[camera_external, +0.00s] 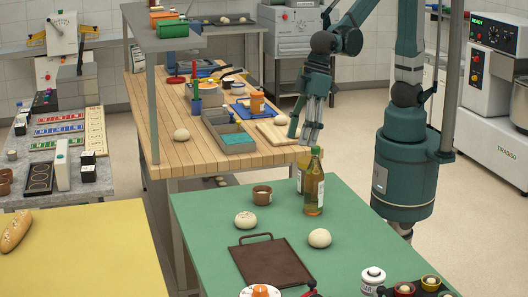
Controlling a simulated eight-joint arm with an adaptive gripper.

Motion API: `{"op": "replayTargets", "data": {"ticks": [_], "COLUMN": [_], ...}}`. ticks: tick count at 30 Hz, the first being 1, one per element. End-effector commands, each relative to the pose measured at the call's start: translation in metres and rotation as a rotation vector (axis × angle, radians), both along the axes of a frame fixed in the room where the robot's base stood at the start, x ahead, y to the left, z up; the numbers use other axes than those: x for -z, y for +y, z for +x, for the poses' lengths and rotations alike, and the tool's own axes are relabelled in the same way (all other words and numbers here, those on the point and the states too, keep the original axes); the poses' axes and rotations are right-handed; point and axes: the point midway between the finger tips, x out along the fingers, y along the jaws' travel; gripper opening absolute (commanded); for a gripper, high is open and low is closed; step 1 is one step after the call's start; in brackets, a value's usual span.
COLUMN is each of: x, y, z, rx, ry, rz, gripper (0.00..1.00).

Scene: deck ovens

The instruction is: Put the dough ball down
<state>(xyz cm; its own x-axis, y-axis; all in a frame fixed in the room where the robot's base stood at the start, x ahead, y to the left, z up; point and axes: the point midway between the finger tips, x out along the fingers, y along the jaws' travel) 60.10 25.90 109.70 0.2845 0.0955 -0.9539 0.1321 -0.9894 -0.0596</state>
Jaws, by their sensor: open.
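My gripper (304,138) points down over the near right corner of the wooden table (165,158), beside a light wooden board (273,133). Its fingers are apart and I see nothing between them. A small pale dough ball (281,119) rests at the board's far edge, just left of my gripper and apart from it. Another dough ball (181,134) sits on the table's left part. Two more, a left one (245,219) and a right one (319,238), lie on the green table. Which ball the task means, I cannot tell.
A grey divided tray (229,133), a blue tray (240,112) and an orange cup (257,101) stand left of my gripper. Tall bottles (314,185) stand on the green table in front. A brown tray (270,262) lies nearer. The wooden table's front left is clear.

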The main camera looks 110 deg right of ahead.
Motion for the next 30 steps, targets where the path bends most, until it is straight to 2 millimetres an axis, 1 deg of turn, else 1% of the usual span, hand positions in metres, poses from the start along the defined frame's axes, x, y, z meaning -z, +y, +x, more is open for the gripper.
{"op": "replayTargets", "data": {"ticks": [1,7,14,24,30], "x": [0.006,0.03,0.06,0.112,0.143], "y": [0.011,0.049,0.094,0.16,0.194], "z": [0.003,0.011,0.015,0.012,0.006], "rx": [-0.007,-0.02,-0.034,-0.055,-0.063], "ry": [0.007,0.04,0.075,0.124,0.148], "rz": [-0.002,-0.013,-0.028,-0.055,-0.073], "gripper": [0.56,0.56,0.56,0.56,0.56]}}
